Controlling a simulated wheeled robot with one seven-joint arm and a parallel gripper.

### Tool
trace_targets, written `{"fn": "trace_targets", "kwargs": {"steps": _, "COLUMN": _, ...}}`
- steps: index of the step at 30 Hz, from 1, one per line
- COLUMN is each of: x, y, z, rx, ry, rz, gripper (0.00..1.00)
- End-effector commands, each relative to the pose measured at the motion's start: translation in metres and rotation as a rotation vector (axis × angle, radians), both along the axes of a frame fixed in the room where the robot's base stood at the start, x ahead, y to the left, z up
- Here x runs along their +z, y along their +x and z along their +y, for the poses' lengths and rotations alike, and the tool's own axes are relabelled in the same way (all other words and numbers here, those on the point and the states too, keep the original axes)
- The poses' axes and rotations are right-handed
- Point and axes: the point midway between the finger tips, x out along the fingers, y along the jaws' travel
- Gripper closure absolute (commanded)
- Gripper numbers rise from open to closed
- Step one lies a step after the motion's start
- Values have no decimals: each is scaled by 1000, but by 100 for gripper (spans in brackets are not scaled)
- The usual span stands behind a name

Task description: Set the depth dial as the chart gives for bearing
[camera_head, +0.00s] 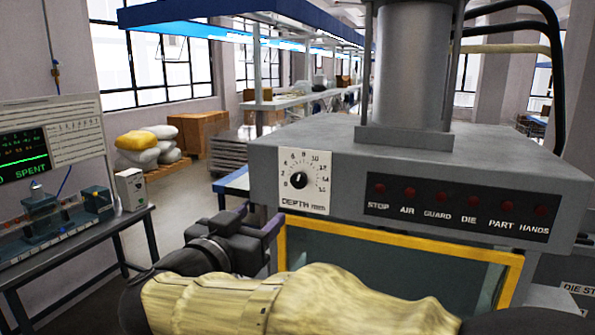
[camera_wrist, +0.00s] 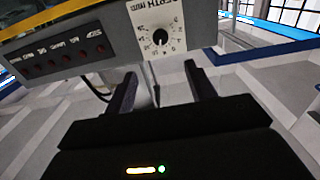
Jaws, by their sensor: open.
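The depth dial (camera_head: 299,180) is a round black knob on a white plate marked "DEPTH mm", on the front of the grey press. Numbers up to 16 ring it; a small pale mark shows on the knob's lower left, but I cannot tell its exact reading. In the wrist view the dial (camera_wrist: 160,37) appears upside down, beyond and above the fingertips. My gripper (camera_head: 258,218) is below and left of the dial, apart from it. Its two fingers (camera_wrist: 160,75) are spread with nothing between them. I cannot make out a readable chart with a bearing entry.
A lamp panel (camera_head: 457,208) labelled STOP, AIR, GUARD, DIE, PART, HANDS is right of the dial. A yellow-framed guard (camera_head: 400,239) sits below. A bench (camera_head: 75,245) with a screen (camera_head: 24,157) reading "SPENT" stands left. Open floor lies between the bench and press.

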Motion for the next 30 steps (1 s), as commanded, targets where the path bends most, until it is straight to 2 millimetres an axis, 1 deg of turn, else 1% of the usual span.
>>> {"fn": "trace_targets", "kwargs": {"steps": 8, "x": -1, "y": 2, "z": -1, "rx": 1, "ry": 0, "rz": -1, "gripper": 45}}
{"fn": "trace_targets", "kwargs": {"steps": 13, "x": 0, "y": 15, "z": -5, "rx": -1, "ry": -2, "rz": -2, "gripper": 45}}
{"fn": "trace_targets", "kwargs": {"steps": 17, "x": 1, "y": 33, "z": -13, "rx": -2, "ry": -2, "rz": -2, "gripper": 45}}
{"fn": "trace_targets", "kwargs": {"steps": 30, "x": 1, "y": 106, "z": -39, "rx": -1, "ry": -3, "rz": -1, "gripper": 45}}
